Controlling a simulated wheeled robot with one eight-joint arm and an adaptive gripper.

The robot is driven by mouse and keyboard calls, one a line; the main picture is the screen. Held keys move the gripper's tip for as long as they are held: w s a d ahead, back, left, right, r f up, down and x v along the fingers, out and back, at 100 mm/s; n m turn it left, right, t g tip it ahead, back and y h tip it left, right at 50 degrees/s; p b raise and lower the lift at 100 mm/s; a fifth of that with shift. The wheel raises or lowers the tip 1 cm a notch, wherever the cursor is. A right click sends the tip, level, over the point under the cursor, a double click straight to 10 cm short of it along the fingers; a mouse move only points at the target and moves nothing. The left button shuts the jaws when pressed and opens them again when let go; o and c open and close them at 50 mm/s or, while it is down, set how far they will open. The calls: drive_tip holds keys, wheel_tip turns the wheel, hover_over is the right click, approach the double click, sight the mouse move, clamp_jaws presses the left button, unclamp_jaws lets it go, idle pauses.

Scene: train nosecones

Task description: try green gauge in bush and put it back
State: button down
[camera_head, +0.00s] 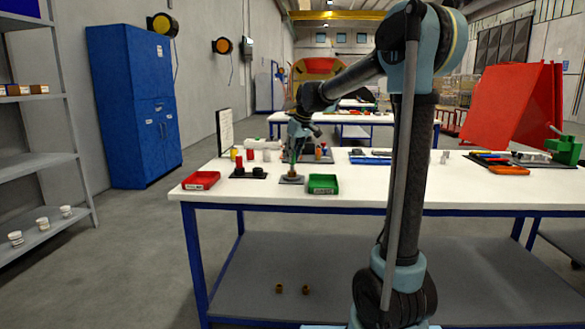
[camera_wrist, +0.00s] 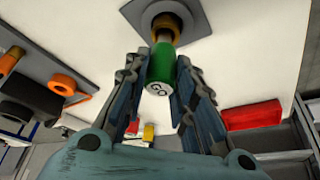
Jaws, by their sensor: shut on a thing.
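The green gauge (camera_wrist: 161,64), marked "GO" on its end, sits between the two fingers of my gripper (camera_wrist: 158,98) in the wrist view. My gripper is shut on it. The gauge's far end lines up with the brass-coloured bush (camera_wrist: 167,22) on a grey plate (camera_wrist: 200,20). Its tip overlaps the bush opening; I cannot tell how deep it is inside. In the head view my gripper (camera_head: 294,154) points down over the bush (camera_head: 291,175) on the white bench, and the gauge is hardly visible there.
A green tray (camera_head: 322,184) stands just right of the bush plate. A dark block (camera_head: 239,173) with a red piece and a red tray (camera_head: 200,180) stand to the left. Small coloured parts and a upright board (camera_head: 225,131) are behind. The bench front right is clear.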

drive_tip(key=shift+r, duration=2.7)
